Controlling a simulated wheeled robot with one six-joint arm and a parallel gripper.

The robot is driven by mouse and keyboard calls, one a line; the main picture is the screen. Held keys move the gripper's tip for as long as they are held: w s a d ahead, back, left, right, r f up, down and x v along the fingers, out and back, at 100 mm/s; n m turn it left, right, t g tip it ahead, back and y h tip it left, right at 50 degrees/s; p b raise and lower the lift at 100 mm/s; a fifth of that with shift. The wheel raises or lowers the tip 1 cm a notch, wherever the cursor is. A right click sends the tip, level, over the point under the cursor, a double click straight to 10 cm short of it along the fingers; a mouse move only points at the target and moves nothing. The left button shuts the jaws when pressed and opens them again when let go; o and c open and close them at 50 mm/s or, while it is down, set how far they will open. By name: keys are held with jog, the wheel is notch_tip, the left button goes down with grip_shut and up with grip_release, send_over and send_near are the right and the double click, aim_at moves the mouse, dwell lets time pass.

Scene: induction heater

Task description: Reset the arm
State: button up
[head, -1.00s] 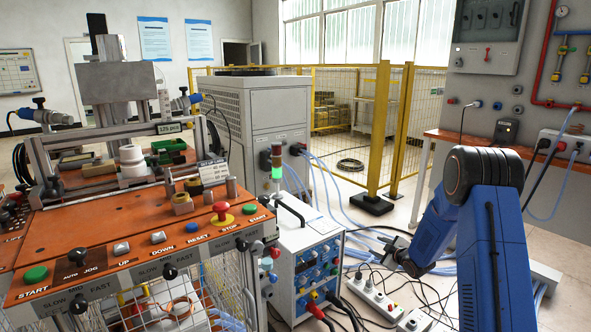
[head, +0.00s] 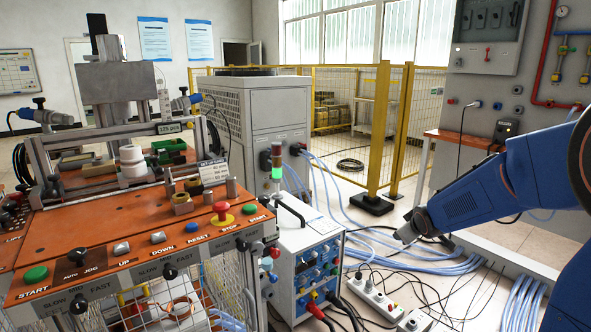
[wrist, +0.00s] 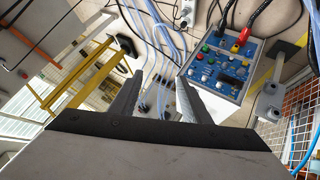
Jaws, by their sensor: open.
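My blue arm (head: 480,199) reaches in from the right edge in the head view. My gripper (head: 404,238) is at its left end, over the floor to the right of the power supply box, and looks small there.
The blue-fronted power supply (head: 318,275) stands left of my gripper, beside the orange control bench (head: 120,250). A power strip (head: 375,295) and blue hoses (head: 420,262) lie on the floor. A yellow fence post (head: 378,140) stands behind. A wall cabinet is at right.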

jog(key=s+a+r+m+g, duration=0.1)
jog(key=s+a+m+g, duration=0.1)
jog(key=s, duration=1.9)
jog(key=s+a+r+m+g+y, duration=0.1)
jog(key=s+a+r+m+g, duration=0.1)
jog(key=s, duration=1.9)
jog(key=a+m+g, duration=0.1)
jog(key=a+m, duration=0.1)
jog(key=a, duration=0.1)
jog(key=shift+s+r, duration=0.15)
jog(key=shift+s, duration=0.2)
jog(key=shift+w, duration=0.15)
